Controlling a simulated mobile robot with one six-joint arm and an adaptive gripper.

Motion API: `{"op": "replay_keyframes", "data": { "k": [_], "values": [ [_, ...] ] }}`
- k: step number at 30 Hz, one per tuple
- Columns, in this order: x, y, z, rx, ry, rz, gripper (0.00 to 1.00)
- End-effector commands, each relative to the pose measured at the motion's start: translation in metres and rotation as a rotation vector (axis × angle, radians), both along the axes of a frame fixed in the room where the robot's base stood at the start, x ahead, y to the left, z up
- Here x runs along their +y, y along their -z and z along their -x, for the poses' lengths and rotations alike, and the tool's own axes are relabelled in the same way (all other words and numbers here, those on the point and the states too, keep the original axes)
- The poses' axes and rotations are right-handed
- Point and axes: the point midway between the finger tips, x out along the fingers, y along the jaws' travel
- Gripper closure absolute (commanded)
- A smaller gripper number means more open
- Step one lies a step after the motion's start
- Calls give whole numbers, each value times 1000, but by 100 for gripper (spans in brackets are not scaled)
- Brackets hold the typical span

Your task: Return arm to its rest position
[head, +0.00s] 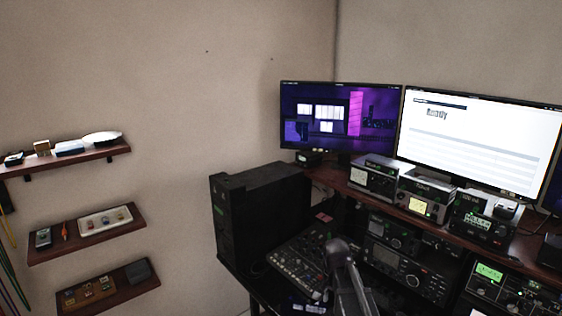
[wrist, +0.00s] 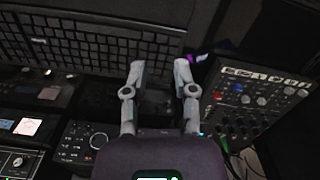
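My gripper (wrist: 160,72) shows in the wrist view with its two fingers spread apart and nothing between them. The fingers point toward a dark panel with a grid pattern. A grey part of my arm rises at the bottom of the head view, in front of the desk, beside a mixer (head: 300,262). My fingertips cannot be made out in the head view. In the wrist view the mixer with coloured knobs (wrist: 255,100) lies right of the fingers, and a radio with a round dial (wrist: 88,141) lies left, both apart from them.
Several radios stand right of my arm, including one with a large dial (head: 408,268). A black computer case (head: 262,210) stands behind the mixer. Two monitors (head: 340,118) (head: 480,143) stand at the back. Wall shelves (head: 85,236) hang at left. The space between shelves and desk looks clear.

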Motion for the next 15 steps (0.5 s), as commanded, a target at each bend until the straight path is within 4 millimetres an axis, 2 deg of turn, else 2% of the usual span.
{"op": "replay_keyframes", "data": {
  "k": [1,5,9,15],
  "values": [
    [-1,0,13,0,-34,0,64],
    [-4,1,42,0,-152,0,64],
    [-8,2,83,0,-328,0,64],
    [-12,2,124,0,-535,0,64]
  ]
}}
